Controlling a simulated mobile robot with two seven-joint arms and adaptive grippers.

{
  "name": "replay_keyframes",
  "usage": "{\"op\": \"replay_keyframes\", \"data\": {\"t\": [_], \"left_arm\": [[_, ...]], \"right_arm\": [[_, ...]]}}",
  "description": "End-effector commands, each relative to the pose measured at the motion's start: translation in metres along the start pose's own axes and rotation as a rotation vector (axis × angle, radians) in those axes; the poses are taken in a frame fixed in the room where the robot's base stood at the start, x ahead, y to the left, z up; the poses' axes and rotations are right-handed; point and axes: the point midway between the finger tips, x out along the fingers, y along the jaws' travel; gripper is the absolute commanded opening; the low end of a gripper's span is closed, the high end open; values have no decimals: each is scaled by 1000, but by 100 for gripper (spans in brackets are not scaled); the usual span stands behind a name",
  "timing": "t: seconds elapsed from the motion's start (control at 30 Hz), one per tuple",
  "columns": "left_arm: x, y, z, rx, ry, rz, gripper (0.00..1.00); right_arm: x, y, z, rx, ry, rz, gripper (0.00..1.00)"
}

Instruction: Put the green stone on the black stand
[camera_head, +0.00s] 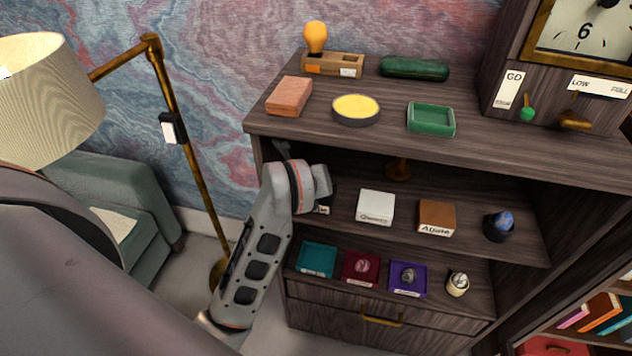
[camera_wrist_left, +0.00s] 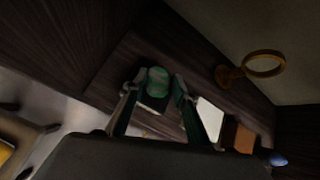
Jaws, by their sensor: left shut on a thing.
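In the left wrist view the green stone (camera_wrist_left: 157,79) is between the fingertips of my left gripper (camera_wrist_left: 155,90), which is shut on it. The black stand (camera_wrist_left: 152,104) shows just below the stone in that view. I cannot tell whether the stone touches it. In the head view my left arm reaches into the middle shelf at its left end. The stone and fingertips are hidden there behind my wrist. Only a dark edge and a pale label of the stand (camera_head: 323,208) show beside my wrist. My right gripper is not in view.
To the right on the same shelf stand a white block (camera_head: 376,207), a brown block (camera_head: 437,217) and a black holder with a blue stone (camera_head: 499,225). A brass ring stand (camera_wrist_left: 262,65) is behind. The upper shelf board (camera_head: 450,143) overhangs my gripper.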

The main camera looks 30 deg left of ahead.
Motion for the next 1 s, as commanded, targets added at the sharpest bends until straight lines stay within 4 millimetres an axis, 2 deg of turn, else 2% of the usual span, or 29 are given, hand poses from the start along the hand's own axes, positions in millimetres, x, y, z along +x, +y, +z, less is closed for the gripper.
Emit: {"op": "replay_keyframes", "data": {"t": [0.03,0.1,0.53,0.63,1.0], "left_arm": [[2,1,-2,0,1,0,30],[1,0,-1,0,0,0,45],[-3,-1,2,0,-1,-1,45],[-16,-1,1,-3,-1,-2,45],[-73,22,-51,0,4,0,45]], "right_arm": [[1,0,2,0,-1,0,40],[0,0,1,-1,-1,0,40],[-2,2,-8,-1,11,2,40],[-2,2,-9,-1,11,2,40],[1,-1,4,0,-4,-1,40]]}}
